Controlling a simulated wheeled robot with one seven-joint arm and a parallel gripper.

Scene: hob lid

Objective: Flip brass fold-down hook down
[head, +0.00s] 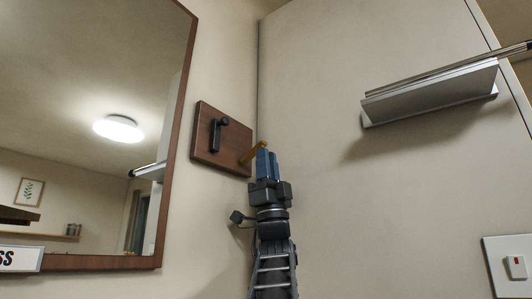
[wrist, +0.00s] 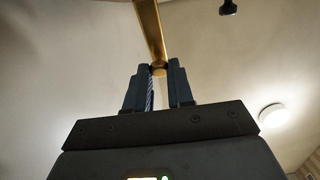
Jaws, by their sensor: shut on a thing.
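The brass fold-down hook (head: 253,151) is at the lower right of a dark wooden board on the wall. It slants up to the right, and its end is at my gripper's fingertips. My gripper (head: 264,154) has blue fingers and reaches up from below, shut on the end of the hook. In the wrist view the brass bar (wrist: 149,28) comes down from the top edge, and its tip sits between the fingertips of my gripper (wrist: 159,72). The fingers hide part of the hook's end in the head view.
The wooden board (head: 204,155) also carries a black hook (head: 216,134), left of the brass one. A framed mirror (head: 90,190) is at left.

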